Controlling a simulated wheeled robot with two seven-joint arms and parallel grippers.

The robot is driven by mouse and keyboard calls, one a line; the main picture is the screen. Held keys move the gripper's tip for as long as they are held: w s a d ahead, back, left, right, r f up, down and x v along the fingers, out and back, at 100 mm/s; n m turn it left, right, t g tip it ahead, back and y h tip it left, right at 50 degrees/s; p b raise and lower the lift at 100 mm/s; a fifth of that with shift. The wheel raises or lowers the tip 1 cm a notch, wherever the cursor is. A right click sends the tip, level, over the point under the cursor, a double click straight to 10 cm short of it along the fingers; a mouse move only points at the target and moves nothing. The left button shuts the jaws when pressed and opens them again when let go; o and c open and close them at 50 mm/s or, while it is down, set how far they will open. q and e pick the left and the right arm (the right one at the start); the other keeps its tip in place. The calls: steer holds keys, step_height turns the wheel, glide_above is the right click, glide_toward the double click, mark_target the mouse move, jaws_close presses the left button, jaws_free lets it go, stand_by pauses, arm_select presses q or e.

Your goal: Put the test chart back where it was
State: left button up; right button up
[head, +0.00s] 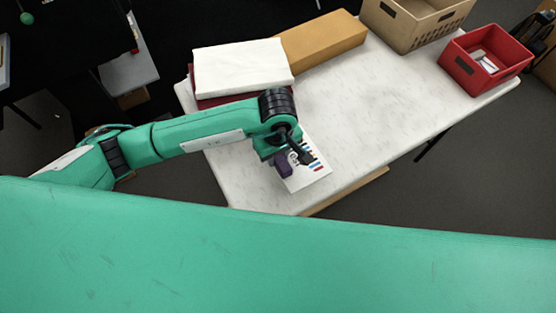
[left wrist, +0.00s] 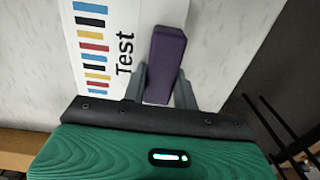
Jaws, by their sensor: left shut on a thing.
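The test chart (head: 312,177) is a white sheet with coloured stripes near the front edge of the marbled table (head: 350,125). In the left wrist view the chart (left wrist: 122,20) shows red, yellow, blue and black bars and the word "Test". My left gripper (head: 283,158) is over the chart, partly hiding it. In the left wrist view its grey fingers (left wrist: 160,80) are shut on a purple block (left wrist: 166,50), which lies against the chart's face. I cannot tell whether the block is fixed to the chart, or whether the chart touches the table. My right gripper is out of view.
A white box (head: 240,65) on a dark red one stands at the table's back left, beside a brown box (head: 322,40). A beige crate (head: 405,30) and a red bin (head: 468,68) with small items stand at the right. The table's middle is clear.

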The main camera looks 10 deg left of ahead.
arm_select(q)
step_height(320, 180, down, 4)
steer(key=shift+p, duration=0.3)
steer(key=shift+f, duration=0.25)
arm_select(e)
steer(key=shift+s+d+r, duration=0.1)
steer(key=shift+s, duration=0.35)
arm_select(q)
steer(key=shift+f, duration=0.15)
steer(key=o, duration=1)
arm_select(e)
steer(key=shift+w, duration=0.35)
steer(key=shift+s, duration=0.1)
